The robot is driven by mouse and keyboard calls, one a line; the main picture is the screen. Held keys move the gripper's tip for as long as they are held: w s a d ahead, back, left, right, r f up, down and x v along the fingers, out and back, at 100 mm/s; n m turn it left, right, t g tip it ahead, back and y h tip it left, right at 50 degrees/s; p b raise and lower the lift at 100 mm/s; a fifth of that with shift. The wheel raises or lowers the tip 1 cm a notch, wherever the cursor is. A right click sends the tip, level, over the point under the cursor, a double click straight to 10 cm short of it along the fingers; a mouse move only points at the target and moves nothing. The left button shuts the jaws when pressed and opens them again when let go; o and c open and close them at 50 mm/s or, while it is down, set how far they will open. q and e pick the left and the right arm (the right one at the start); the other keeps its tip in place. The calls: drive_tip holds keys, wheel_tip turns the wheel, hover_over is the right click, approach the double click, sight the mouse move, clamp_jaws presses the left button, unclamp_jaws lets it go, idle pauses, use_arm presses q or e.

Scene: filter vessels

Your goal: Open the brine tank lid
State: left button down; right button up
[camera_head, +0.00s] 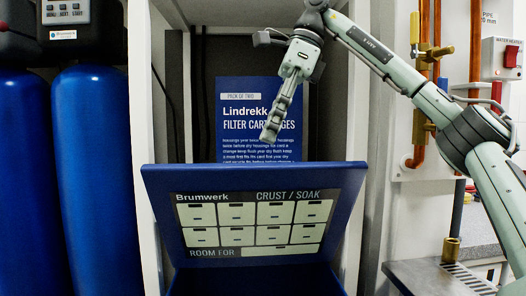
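The brine tank lid (255,172) is a blue panel in the middle of the camera_head view. It stands raised and tilted, its face toward me, with a "Brumwerk CRUST / SOAK" label of pale boxes. Below it is the dark blue tank (255,281), cut off by the bottom edge of the view. My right gripper (268,136) comes in from the upper right and points down, above and behind the lid's top edge with a visible gap in the picture. Its fingers show edge-on, so their opening is unclear. It holds nothing visible. My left gripper is out of view.
Two tall blue vessels (95,170) with black heads stand at the left. A blue filter cartridges box (262,90) is behind my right gripper, inside a white cabinet frame (146,90). Copper pipes (475,45), a water heater switch (507,58) and a metal drain tray (430,277) are at the right.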

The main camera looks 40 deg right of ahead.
drive_tip(key=shift+x, duration=2.35)
clamp_jaws()
drive_tip(key=shift+w+d, duration=0.1)
